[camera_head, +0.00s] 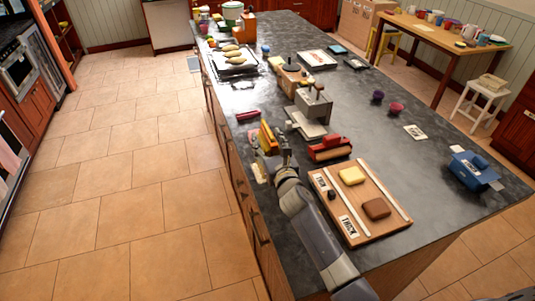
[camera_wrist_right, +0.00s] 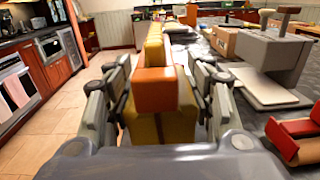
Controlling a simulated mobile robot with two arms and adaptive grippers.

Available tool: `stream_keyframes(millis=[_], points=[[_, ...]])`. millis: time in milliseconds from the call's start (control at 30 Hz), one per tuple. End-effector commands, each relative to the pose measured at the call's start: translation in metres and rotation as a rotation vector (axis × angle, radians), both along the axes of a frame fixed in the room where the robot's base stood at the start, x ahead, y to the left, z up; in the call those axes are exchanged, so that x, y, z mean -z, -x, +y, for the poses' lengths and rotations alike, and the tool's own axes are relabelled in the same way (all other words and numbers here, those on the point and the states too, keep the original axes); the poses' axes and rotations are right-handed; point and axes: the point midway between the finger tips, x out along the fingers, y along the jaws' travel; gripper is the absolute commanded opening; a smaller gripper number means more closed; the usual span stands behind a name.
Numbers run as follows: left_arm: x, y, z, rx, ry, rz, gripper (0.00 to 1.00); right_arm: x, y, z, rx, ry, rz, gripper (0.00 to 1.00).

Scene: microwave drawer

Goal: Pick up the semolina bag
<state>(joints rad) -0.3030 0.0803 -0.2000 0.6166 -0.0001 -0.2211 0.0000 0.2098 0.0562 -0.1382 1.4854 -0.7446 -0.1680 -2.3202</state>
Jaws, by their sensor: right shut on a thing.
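The semolina bag, most likely the yellow packet with an orange block-like front, shows in the right wrist view (camera_wrist_right: 156,90). It stands between the two fingers of my right gripper (camera_wrist_right: 160,82), which is shut on it. In the head view the bag (camera_head: 267,138) is at the left edge of the dark counter, with my right gripper (camera_head: 272,158) at its near side. Its lower part is hidden, and I cannot tell whether it touches the counter. No label is readable. My left gripper is not in view.
A wooden board (camera_head: 370,232) with a yellow and a brown block lies right of my arm. A red item (camera_head: 330,150) and a grey press-like device (camera_head: 313,102) stand close to the bag's right. A blue item (camera_head: 472,170) sits far right. The right middle of the counter is mostly clear.

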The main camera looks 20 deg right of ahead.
Motion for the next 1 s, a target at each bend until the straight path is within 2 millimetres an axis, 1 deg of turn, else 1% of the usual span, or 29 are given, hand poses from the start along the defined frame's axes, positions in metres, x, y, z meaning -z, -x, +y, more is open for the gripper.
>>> stream_keyframes(millis=[200, 367, 767, 800, 1000], points=[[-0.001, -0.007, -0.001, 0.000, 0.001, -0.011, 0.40, -0.002, 0.000, 0.000, -0.001, 0.001, -0.003, 0.00], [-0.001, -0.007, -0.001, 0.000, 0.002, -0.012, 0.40, -0.007, -0.001, 0.000, -0.001, 0.002, -0.005, 0.00], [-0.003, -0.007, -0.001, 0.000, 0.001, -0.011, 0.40, -0.040, 0.000, 0.000, -0.001, 0.004, -0.006, 0.00], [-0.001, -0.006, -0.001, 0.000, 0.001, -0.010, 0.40, -0.037, 0.006, 0.001, -0.002, 0.003, -0.003, 0.00], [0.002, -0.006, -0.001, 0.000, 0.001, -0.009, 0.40, -0.039, 0.030, 0.003, -0.001, 0.001, -0.004, 0.00]])
